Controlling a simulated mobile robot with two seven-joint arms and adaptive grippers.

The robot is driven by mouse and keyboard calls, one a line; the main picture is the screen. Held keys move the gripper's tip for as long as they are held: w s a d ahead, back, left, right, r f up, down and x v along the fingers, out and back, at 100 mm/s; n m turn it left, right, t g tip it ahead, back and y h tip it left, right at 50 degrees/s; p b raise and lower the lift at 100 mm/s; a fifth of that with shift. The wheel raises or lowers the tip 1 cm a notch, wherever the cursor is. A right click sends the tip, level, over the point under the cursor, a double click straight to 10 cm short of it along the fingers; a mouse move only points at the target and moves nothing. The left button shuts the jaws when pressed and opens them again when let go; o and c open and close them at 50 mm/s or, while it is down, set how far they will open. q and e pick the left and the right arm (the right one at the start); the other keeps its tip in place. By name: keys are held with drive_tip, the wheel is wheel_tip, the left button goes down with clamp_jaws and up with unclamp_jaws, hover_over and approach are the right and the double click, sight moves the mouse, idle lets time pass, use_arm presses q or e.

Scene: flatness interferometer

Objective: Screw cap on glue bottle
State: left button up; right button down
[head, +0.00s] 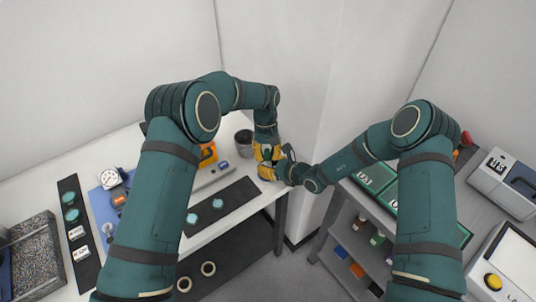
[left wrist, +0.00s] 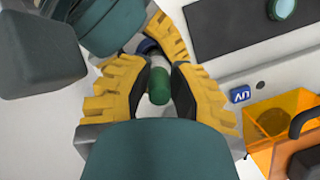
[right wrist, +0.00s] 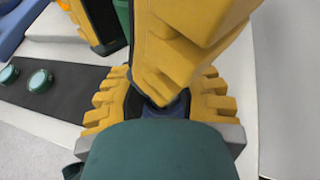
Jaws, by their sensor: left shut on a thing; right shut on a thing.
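My two yellow-fingered grippers meet above the right end of the white bench. My left gripper (head: 264,152) comes down from above; in the left wrist view it is shut on a green cylindrical piece (left wrist: 158,85). My right gripper (head: 268,173) is close against it, lower and to the right. In the right wrist view it is shut on a dark blue piece (right wrist: 178,104), mostly hidden by the fingers. The two pieces seem to be the glue bottle and its cap; I cannot tell for certain which is which. Whether they touch or are threaded is hidden.
A dark mat (head: 236,199) with teal discs lies in front. An orange-shielded device (head: 208,155) with a UV label and a dark cup (head: 244,139) stand nearby. To the right, a grey shelf unit (head: 334,232) holds small bottles and boxes. The wall is close behind.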

use_arm(q)
drive_tip(key=m+y, duration=0.1)
drive_tip(key=m, duration=0.3)
drive_tip(key=shift+m, duration=0.4)
drive_tip(key=m+y, duration=0.1)
drive_tip(key=m, duration=0.3)
drive_tip(key=shift+a+t, duration=0.15)
drive_tip(key=shift+t, duration=0.15)
drive_tip(key=o, duration=0.7)
drive_tip(key=shift+c, duration=0.2)
